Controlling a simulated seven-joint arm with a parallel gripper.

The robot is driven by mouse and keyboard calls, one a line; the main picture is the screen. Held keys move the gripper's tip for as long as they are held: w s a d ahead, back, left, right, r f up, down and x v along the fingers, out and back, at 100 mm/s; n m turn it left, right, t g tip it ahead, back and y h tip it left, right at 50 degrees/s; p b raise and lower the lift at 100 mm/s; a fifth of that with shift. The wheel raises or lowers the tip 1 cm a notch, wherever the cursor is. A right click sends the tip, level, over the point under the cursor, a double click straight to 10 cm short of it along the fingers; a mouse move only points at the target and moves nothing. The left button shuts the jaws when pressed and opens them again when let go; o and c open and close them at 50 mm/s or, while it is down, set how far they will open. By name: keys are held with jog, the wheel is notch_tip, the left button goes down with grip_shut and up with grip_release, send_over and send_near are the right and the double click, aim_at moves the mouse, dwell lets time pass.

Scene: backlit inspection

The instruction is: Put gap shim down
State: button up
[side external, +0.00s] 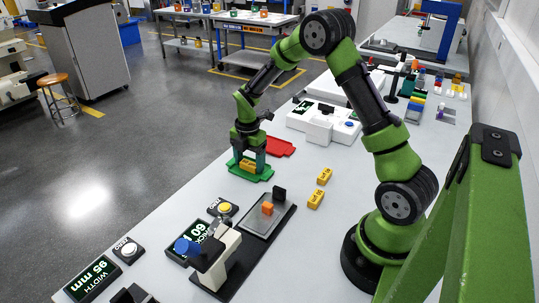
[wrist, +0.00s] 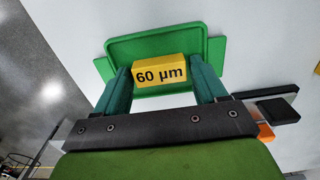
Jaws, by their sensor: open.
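The gap shim, a yellow block (wrist: 160,72) marked "60 µm", lies on the green tray (wrist: 160,44). My gripper (wrist: 162,82) is open, with one teal finger on each side of the block; I cannot tell whether either finger touches it. In the side external view the block (side external: 247,166) shows low between the fingers, over the green tray (side external: 265,177), partly hidden by my gripper (side external: 248,160).
A red tray (side external: 282,147) lies just behind the green one. Two more yellow blocks (side external: 324,176) (side external: 316,199) lie to the right. A black-based gauge (side external: 272,230) with an orange block (side external: 267,209) stands in front. A white instrument (side external: 322,126) stands behind.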

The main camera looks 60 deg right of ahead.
aim_at(249, 163)
notch_tip(249, 163, up, 12)
jog(key=s+a+r+m+t, duration=0.2)
jog(key=s+a+r+m, duration=0.2)
jog(key=a+r+m, duration=0.25)
jog(key=s+a+r+m+t+y, duration=0.1)
jog(key=s+a+r+m+t, duration=0.1)
jog(key=s+a+m, duration=0.2)
jog(key=s+a+r+m+t+y, duration=0.1)
jog(key=s+a+r+m+t, duration=0.2)
jog(key=s+m, duration=0.8)
jog(key=shift+a+m, duration=0.35)
jog(key=shift+a, duration=0.55)
